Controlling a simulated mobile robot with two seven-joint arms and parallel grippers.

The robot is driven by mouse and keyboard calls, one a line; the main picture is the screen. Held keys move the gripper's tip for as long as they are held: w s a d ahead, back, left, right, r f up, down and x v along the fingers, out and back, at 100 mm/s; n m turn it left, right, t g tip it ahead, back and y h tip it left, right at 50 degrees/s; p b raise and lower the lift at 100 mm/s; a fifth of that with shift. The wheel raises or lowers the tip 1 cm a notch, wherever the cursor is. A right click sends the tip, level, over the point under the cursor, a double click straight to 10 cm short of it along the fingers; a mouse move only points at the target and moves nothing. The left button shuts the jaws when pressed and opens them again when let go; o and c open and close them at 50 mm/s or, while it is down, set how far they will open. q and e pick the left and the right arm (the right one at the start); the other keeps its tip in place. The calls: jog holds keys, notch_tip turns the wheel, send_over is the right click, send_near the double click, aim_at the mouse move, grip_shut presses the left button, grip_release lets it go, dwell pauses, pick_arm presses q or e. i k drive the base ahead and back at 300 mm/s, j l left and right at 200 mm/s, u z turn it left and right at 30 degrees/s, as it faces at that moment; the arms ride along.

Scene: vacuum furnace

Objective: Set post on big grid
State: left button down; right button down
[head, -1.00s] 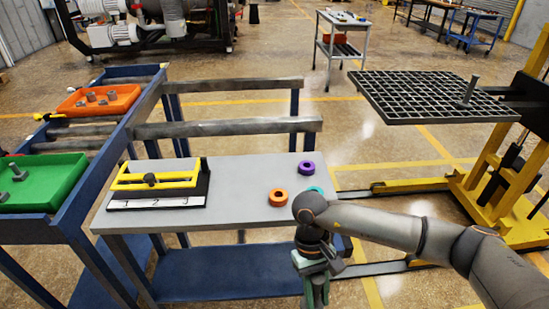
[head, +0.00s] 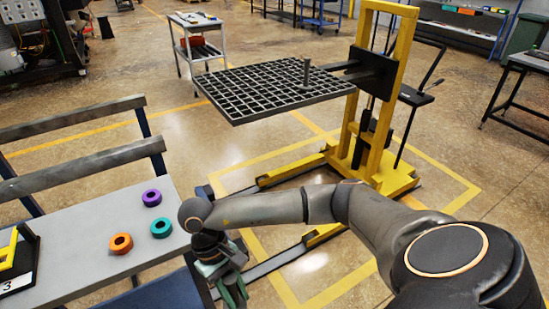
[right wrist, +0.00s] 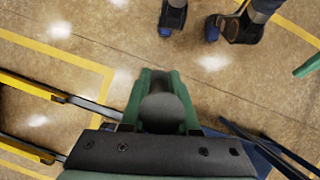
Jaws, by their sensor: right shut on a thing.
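The big grid (head: 262,96) is a dark square lattice held out level on a yellow lift. One grey post (head: 306,72) stands upright on its right part. My right gripper (head: 233,292), with green fingers, hangs low beside the table's right end, well below and in front of the grid. In the right wrist view the gripper (right wrist: 161,98) is shut on a grey rounded post (right wrist: 162,112), seen nearly end-on between the fingers. In the head view the held post cannot be made out. My left gripper is not in view.
The grey table (head: 85,262) carries a purple ring (head: 152,198), a teal ring (head: 161,228) and an orange ring (head: 121,243). The yellow lift (head: 388,100) has a mast and floor legs. Open floor lies between table and lift. A small cart (head: 198,45) stands behind.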

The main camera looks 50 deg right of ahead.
aim_at(328, 83)
jog(key=l+u, duration=0.1)
jog(key=l, duration=0.65)
jog(key=l+u, duration=0.1)
jog(key=l, duration=0.65)
jog(key=k+l, duration=0.15)
jog(key=l, duration=0.6)
jog(key=l+u, duration=0.3)
jog(key=l, duration=2)
jog(key=k, duration=0.05)
